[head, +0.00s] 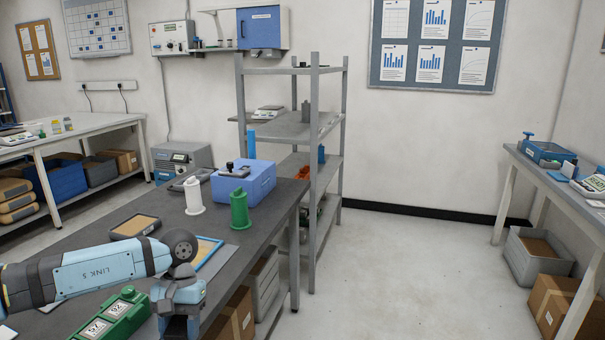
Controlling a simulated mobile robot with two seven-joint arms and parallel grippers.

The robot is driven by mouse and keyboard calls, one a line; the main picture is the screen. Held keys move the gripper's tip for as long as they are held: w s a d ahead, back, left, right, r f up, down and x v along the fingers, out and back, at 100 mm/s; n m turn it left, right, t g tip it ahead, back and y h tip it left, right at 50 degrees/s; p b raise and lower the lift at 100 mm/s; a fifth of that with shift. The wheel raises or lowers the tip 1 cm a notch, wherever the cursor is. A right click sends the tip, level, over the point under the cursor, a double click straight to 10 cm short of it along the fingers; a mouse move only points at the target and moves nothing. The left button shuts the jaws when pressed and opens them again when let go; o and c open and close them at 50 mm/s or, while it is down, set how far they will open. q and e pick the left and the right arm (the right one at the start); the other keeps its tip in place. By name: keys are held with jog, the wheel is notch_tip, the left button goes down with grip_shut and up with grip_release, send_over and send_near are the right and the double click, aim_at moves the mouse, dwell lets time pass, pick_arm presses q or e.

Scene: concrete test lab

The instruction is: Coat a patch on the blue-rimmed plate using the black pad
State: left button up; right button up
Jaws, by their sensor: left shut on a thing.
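The blue-rimmed plate (206,255) lies on the dark bench top, with a tan face inside its blue rim. My left arm and wrist cover its near left part. My left gripper (180,326) is at the bottom edge, just on the near side of the plate, pointing down. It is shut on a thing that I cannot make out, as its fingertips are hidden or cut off. I cannot pick out the black pad for certain. My right gripper is not in view.
A black-rimmed tan plate (135,227) lies beyond my arm. A white holder (194,196), a green holder (240,210) and a blue box (243,186) stand further back. A green device with number displays (112,316) lies left of my gripper. A metal shelf rack (315,150) stands behind.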

pick_arm(q)
jog(key=s+r+p, duration=0.4)
jog(key=r+p, duration=0.5)
jog(key=p, duration=0.1)
jog(key=s+r+p, duration=0.5)
jog(key=r+p, duration=0.4)
jog(key=p, duration=0.1)
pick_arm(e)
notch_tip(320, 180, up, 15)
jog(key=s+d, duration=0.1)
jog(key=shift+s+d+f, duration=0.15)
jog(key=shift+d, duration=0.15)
pick_arm(q)
jog(key=shift+a+r, duration=0.1)
